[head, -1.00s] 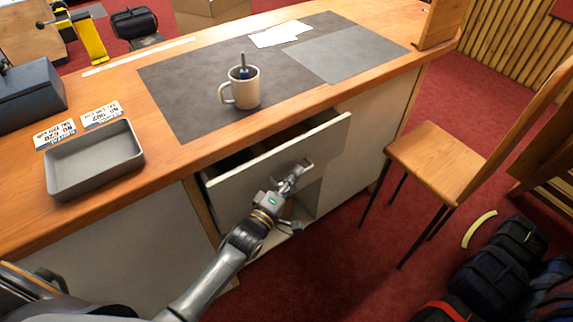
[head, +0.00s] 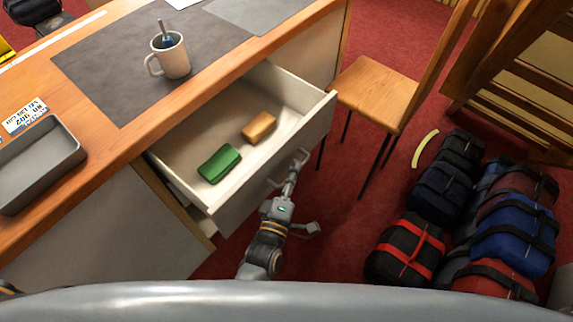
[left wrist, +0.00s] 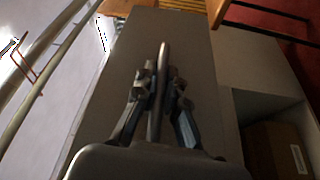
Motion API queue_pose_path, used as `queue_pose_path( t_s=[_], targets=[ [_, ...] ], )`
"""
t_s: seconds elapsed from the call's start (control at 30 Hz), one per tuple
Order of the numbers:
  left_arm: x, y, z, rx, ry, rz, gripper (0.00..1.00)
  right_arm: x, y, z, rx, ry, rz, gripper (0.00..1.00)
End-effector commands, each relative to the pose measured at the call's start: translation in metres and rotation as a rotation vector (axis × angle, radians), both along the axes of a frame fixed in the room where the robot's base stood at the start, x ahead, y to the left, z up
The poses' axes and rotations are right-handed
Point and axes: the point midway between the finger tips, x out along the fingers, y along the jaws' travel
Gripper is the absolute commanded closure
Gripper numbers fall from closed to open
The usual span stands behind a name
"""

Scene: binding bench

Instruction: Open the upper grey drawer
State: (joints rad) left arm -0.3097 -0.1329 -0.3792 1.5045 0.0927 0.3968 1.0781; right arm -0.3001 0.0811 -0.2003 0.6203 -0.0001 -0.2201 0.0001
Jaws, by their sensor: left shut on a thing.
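The upper grey drawer (head: 275,172) stands well out from the bench in the head view, with its inside showing. A green item (head: 219,163) and a tan-orange block (head: 259,127) lie on its floor. My left gripper (head: 290,170) is at the outer face of the drawer front. In the left wrist view my left gripper (left wrist: 160,90) is shut on the bar handle (left wrist: 157,120), against the grey drawer front (left wrist: 197,60). My right gripper is not in view.
A mug (head: 170,56) with a tool in it stands on the dark mat (head: 110,75). A grey tray (head: 40,165) is at the left. A wooden chair (head: 375,92) stands right of the drawer. Several bags (head: 440,190) lie on the red floor at the right.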

Motion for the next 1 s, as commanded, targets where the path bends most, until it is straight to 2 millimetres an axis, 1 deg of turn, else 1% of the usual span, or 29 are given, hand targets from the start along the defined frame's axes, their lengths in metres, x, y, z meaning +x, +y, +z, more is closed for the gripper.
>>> queue_pose_path(
  t_s=[0.33,0.37,0.4,0.47,0.7,0.8,0.87,0.97,1.0],
  targets=[
    [-0.001,-0.001,-0.001,0.0,0.003,0.0,1.0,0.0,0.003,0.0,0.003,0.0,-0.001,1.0],
    [-0.001,-0.001,-0.001,0.0,0.003,0.0,0.88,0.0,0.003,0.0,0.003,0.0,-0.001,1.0],
    [-0.001,0.0,-0.001,0.0,0.003,0.0,0.79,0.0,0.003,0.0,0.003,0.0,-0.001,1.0],
    [-0.001,-0.001,-0.001,0.0,0.003,0.0,0.67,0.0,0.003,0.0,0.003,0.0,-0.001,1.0],
    [-0.001,-0.001,-0.001,-0.001,0.001,0.0,0.66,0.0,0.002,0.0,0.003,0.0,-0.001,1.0],
    [-0.003,0.0,-0.001,0.0,0.002,-0.001,0.66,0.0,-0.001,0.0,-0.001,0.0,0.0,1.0],
    [-0.007,0.001,-0.002,0.001,0.004,0.0,0.66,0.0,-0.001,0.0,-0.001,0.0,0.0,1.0],
    [-0.02,0.005,-0.003,0.001,0.004,-0.001,0.66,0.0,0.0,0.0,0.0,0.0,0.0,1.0],
    [-0.028,0.007,-0.004,0.0,0.004,-0.001,0.66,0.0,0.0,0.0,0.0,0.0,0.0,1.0]
  ],
)
